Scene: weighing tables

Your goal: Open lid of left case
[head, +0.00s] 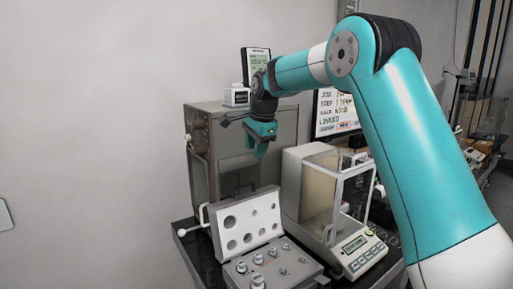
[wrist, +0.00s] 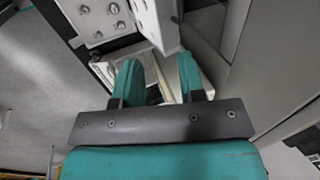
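One case is in view, a grey box (head: 235,277) with several metal weights standing in its top. Its white-lined lid (head: 245,222) stands up, leaning back at the rear edge, with round recesses facing front. The case (wrist: 85,12) and lid (wrist: 155,22) show at the top of that view.
A balance with a glass draft shield (head: 322,195) and front keypad stands right of the case. A screen (head: 337,112) is behind my arm.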

